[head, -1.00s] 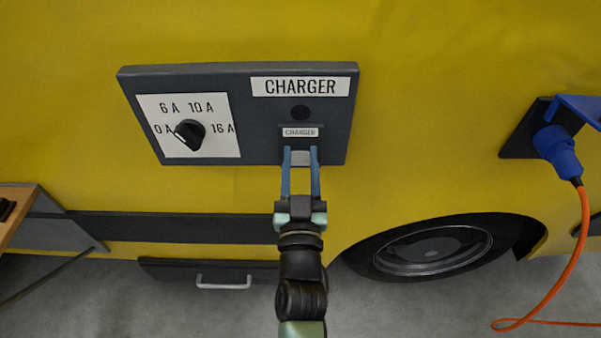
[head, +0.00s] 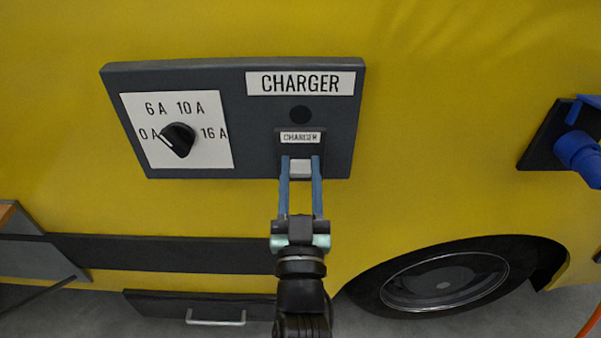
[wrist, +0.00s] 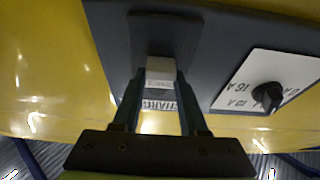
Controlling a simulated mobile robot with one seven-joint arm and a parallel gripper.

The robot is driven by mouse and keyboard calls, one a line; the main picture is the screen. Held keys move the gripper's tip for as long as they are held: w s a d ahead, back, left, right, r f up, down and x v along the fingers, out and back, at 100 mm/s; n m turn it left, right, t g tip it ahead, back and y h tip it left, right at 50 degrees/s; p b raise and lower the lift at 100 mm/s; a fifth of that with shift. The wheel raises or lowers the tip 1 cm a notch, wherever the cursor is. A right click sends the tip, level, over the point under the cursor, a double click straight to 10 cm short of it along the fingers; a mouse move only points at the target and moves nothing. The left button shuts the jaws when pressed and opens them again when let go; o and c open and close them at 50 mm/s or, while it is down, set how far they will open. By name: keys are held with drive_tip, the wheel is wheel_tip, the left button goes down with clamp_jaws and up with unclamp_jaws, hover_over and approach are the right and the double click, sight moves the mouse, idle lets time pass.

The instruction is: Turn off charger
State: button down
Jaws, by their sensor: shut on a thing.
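The dark grey charger panel (head: 255,110) is mounted on the yellow vehicle side, with a "CHARGER" label (head: 301,83) at its top right. Below that is a round dark spot (head: 300,114), then a small switch plate with its own "CHARGER" label (head: 300,138). A light grey switch rocker (head: 300,167) sits at the plate's lower end. My gripper (head: 301,166) has its two blue fingers shut on the rocker's sides. The wrist view also shows the rocker (wrist: 160,70) between the fingertips (wrist: 160,80). The rocker's on or off position cannot be told.
A black rotary knob (head: 178,140) on a white amp scale is at the panel's left, pointing up-left near 0 A. A blue plug (head: 580,157) is in a socket at right. A wheel (head: 445,282) and a drawer handle (head: 216,317) are below.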

drive_tip(key=shift+c, duration=2.2)
unclamp_jaws()
drive_tip(key=shift+s, duration=0.1)
drive_tip(key=v, duration=1.3)
